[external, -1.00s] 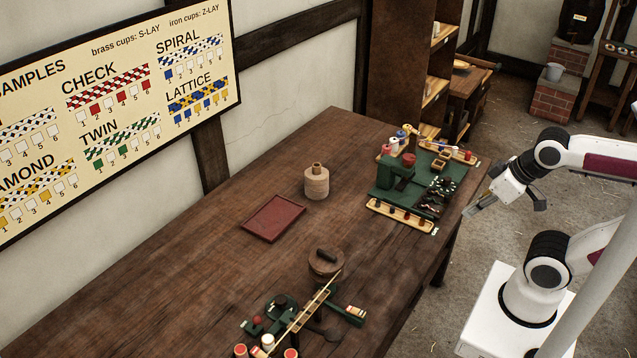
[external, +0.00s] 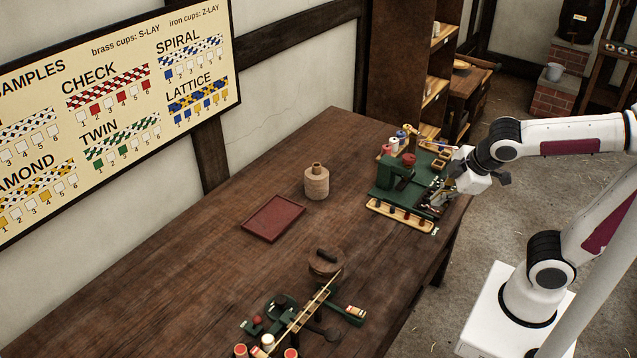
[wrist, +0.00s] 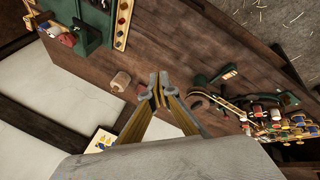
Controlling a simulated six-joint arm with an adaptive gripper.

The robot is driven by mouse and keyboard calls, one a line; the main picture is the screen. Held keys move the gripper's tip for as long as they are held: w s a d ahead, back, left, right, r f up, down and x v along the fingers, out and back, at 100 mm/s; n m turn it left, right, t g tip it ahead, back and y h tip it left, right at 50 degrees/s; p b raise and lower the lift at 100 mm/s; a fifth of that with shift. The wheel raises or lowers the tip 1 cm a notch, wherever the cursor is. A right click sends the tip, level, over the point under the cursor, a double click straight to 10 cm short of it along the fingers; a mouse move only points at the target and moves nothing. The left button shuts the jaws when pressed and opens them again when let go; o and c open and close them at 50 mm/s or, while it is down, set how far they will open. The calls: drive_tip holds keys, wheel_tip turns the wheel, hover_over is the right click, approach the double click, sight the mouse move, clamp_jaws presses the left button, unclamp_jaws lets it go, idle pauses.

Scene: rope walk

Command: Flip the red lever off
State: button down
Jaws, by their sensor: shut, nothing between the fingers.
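The green machine (external: 392,184) stands at the table's far right corner. The green machine's edge (wrist: 92,35) shows at the upper left of that view, off to the side of the fingertips. I cannot tell whether my gripper touches it.
A wooden tray of pegs (external: 400,215) lies along the machine's front edge. A wooden bottle-shaped piece (external: 316,182) and a red tray (external: 273,218) are to the left. A second green device (external: 345,314) stands at the near end.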

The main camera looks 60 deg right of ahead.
drive_tip(key=w+a+f+n, duration=0.1)
drive_tip(key=w+a+n, duration=0.6)
drive_tip(key=w+n, duration=0.15)
drive_tip(key=n+t+y, duration=0.2)
drive_tip(key=n+t, duration=0.1)
drive_tip(key=n, duration=1.9)
approach(256, 324)
drive_tip(key=s, duration=0.1)
drive_tip(key=s+d, duration=0.1)
drive_tip(key=s, duration=0.1)
drive_tip(key=shift+s+d, duration=0.3)
drive_tip(key=shift+s, duration=0.1)
drive_tip(key=shift+w, duration=0.1)
drive_tip(key=shift+x, duration=4.9)
